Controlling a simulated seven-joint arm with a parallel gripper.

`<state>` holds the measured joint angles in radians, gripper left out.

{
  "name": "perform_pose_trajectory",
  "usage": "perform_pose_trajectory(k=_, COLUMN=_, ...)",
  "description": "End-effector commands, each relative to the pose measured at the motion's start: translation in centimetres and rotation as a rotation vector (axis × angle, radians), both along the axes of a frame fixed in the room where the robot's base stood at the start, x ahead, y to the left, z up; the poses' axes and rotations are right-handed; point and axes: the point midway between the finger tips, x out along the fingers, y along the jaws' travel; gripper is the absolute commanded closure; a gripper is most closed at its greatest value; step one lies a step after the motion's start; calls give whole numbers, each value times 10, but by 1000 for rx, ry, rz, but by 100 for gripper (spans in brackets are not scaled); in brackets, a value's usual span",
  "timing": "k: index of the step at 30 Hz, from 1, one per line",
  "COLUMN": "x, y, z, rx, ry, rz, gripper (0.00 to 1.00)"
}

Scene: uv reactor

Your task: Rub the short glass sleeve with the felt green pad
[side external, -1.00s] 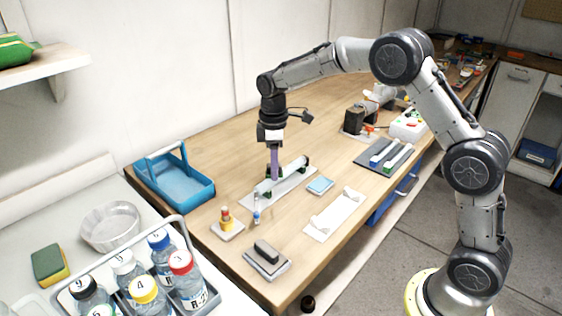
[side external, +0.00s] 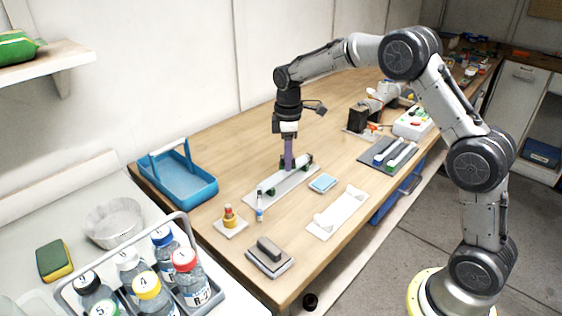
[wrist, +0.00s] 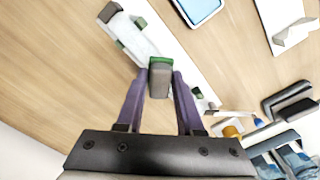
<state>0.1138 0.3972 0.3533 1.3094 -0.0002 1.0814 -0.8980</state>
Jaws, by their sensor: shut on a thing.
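My gripper (side external: 287,167) points straight down with its purple fingers over the white base plate (side external: 250,201). In the wrist view its fingers (wrist: 160,84) are shut on a grey block with green felt, the felt pad (wrist: 160,61). A pale, clear glass sleeve (wrist: 132,36) lies along the plate, and the pad is at its near end in this view. The sleeve also shows beside the fingers in the side view (side external: 299,168), with dark green supports at its ends. Whether the felt touches the glass cannot be told.
A light blue cloth-like pad (side external: 322,183) and an empty white stand (side external: 338,212) lie in front. A small bottle (side external: 259,207), a stand with a yellow and red piece (side external: 229,220) and a grey block on a tray (side external: 270,254) stand nearby. A dark tray with tubes (side external: 388,153) is farther back.

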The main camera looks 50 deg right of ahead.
Motion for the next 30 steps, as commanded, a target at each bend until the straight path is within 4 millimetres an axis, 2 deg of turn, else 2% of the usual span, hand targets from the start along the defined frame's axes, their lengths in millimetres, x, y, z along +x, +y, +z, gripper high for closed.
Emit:
perform_pose_trajectory(k=15, x=-1, y=-48, z=-1, rx=0, ry=3, rz=-2, gripper=100)
perform_pose_trajectory(k=17, x=0, y=-46, z=3, rx=0, ry=1, rz=0, gripper=100)
perform_pose_trajectory(k=19, x=1, y=-46, z=22, rx=-1, ry=-6, rz=0, gripper=100)
perform_pose_trajectory(k=30, x=0, y=-46, z=55, rx=0, ry=-1, rz=0, gripper=100)
